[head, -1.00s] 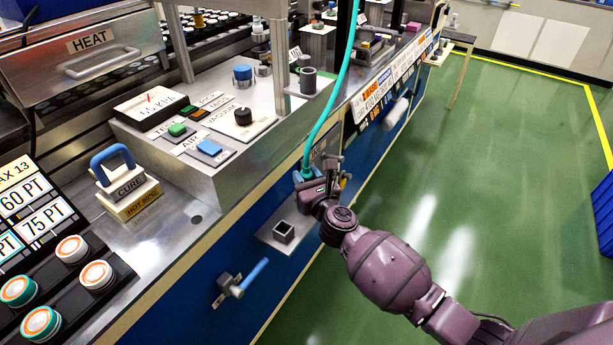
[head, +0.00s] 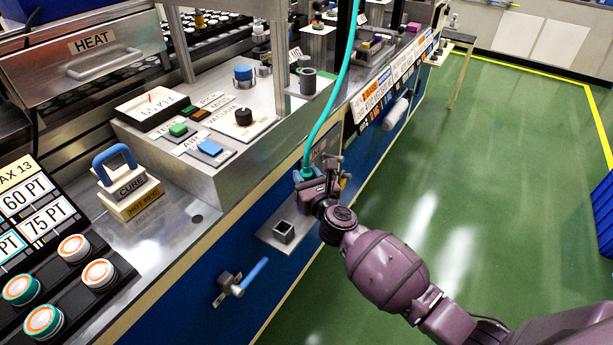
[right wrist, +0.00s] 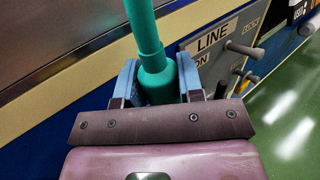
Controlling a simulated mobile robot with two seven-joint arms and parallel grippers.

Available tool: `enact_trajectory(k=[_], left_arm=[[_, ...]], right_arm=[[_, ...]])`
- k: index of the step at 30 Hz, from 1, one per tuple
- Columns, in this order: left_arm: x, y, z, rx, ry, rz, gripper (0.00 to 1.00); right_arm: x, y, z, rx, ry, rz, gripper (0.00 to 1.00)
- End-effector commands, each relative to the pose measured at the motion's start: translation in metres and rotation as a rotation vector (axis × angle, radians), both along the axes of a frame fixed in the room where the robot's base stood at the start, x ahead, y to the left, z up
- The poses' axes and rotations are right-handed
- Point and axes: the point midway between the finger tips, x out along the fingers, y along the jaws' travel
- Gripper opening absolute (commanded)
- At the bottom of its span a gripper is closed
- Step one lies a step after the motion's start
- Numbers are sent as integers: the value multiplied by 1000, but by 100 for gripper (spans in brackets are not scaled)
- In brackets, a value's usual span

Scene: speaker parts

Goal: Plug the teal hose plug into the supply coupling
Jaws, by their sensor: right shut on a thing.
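The teal hose plug (right wrist: 156,80) stands between the two blue fingertips of my right gripper (right wrist: 158,92) in the right wrist view, with its teal hose rising from it. In the head view the right gripper (head: 308,182) is shut on the plug (head: 307,173) beside the bench's blue front, and the hose (head: 330,115) runs up out of view. The plug's lower end is hidden by the gripper. A grey square open socket (head: 283,231) sits on a metal shelf nearer the camera, apart from the plug. I cannot tell which fitting is the supply coupling. My left gripper is not in view.
A plate marked LINE (right wrist: 212,40) with grey pegs or levers is right of the plug in the right wrist view. A blue-handled lever (head: 243,278) juts from the bench front. The control box (head: 215,130) stands on the bench.

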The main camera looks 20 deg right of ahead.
Motion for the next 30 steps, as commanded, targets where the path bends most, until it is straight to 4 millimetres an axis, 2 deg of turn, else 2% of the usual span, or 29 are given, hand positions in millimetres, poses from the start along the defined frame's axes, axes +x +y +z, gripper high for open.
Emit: enact_trajectory(k=[18,30], left_arm=[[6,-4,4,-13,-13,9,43],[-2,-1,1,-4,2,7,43]], right_arm=[[0,1,1,1,0,0,10],[0,0,-1,0,1,1,10]])
